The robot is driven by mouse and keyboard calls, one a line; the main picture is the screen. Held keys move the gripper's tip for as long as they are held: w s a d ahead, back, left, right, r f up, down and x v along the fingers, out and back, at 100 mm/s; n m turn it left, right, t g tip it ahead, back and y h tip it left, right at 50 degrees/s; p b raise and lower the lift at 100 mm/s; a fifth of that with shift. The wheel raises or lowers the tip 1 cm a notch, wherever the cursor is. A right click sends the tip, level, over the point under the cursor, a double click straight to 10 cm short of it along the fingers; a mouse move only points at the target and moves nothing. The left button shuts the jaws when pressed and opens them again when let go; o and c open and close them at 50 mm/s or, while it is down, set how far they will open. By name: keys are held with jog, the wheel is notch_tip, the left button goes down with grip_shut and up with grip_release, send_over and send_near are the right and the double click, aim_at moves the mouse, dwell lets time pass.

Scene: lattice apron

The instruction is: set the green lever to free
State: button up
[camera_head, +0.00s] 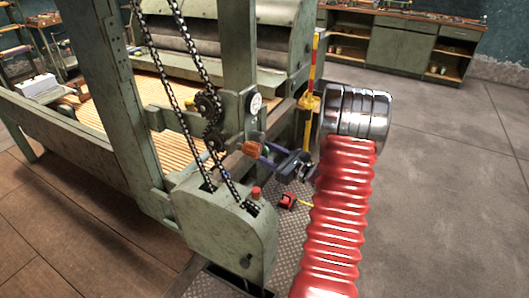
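My arm, with a red ribbed sleeve and a shiny metal section, reaches up the right of the view. My gripper (264,154) is small and dark at the side of the machine, pointing left. Its tips are beside an orange-brown knob (251,149); I cannot tell whether they touch it or whether the fingers are open. I cannot make out a clearly green lever; the machine frame (120,110) is itself grey-green. A round white dial or label (255,103) sits just above the knob.
A chain (172,85) runs down to a green housing (226,228) with a red button (256,192). A red-and-yellow post (313,75) stands close behind the gripper. A small red item (288,200) lies on the tread plate. Open floor (450,170) lies right; cabinets (405,45) stand behind.

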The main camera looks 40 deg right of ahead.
grip_shut()
dwell(0.3)
